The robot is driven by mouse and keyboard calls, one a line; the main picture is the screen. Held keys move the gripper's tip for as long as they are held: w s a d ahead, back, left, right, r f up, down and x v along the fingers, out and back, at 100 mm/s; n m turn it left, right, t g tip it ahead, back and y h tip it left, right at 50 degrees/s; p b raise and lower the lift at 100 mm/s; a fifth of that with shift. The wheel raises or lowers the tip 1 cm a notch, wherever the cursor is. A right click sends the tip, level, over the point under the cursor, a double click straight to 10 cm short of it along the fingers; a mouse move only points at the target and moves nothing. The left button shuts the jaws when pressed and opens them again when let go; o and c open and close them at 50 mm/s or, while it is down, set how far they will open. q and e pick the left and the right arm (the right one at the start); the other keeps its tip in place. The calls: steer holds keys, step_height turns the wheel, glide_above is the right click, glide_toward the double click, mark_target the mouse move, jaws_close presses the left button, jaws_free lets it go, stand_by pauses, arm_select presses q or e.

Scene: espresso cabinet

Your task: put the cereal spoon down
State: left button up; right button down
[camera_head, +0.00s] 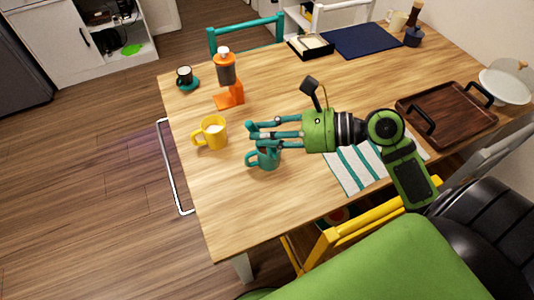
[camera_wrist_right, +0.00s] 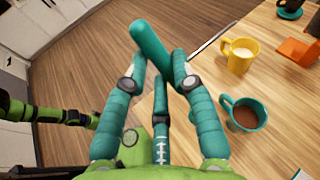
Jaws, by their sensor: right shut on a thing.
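My right gripper (camera_head: 256,136) reaches in from the right over the table, above and close to the teal mug. In the right wrist view, its teal fingers (camera_wrist_right: 160,68) are closed around a thick, round-ended teal rod (camera_wrist_right: 149,42), which looks like the cereal spoon's handle. The spoon's bowl cannot be made out, and the teal fingers blend with the handle in the head view.
The teal mug (camera_head: 268,158) of brown drink stands below the gripper.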

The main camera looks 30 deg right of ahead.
steer(key=w+d+f+m+t+h+p, duration=0.25)
steer(key=w+d+m+p, duration=0.2)
steer(key=w, duration=0.65)
step_height(320, 180, down, 16)
steer(key=b, duration=1.8)
steer(key=shift+d+n+t+b, duration=0.2)
steer(key=shift+n+t+b, duration=0.15)
steer(key=shift+n+b, duration=0.1)
steer(key=shift+w+r+h, duration=0.1)
steer(key=shift+h, duration=0.15)
steer(key=c, duration=0.9)
jaws_free()
steer(key=shift+c, duration=0.2)
steer(key=s+d, duration=0.5)
steer(key=s, duration=0.2)
steer(key=shift+s+d, duration=0.35)
steer(key=shift+s, duration=0.05)
